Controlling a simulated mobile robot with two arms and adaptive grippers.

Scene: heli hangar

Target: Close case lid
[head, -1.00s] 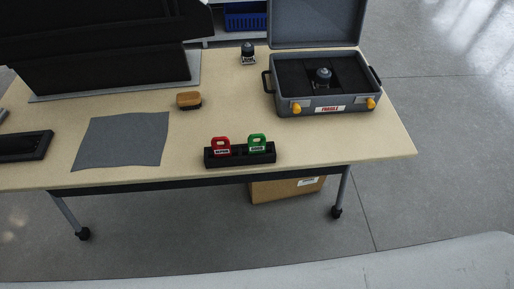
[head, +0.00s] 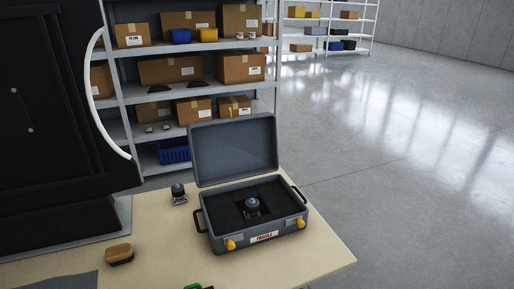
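The grey case (head: 261,241) stands on the table near its right end, with its lid (head: 234,150) raised open at the back. Its inside is dark foam, and a small dark round-topped part (head: 252,206) sits in it. Two yellow latches, the left one (head: 230,244) and the right one (head: 299,223), are on the front wall, with a red and white label between them. Black handles are at the sides. Neither of my grippers is in the head view.
A second small dark part (head: 178,194) stands on the table (head: 165,241) left of the case. A brown brush (head: 119,254) lies further left, near a grey cloth (head: 70,282). A green handle (head: 198,286) shows at the bottom edge. Shelves (head: 205,47) with boxes stand behind.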

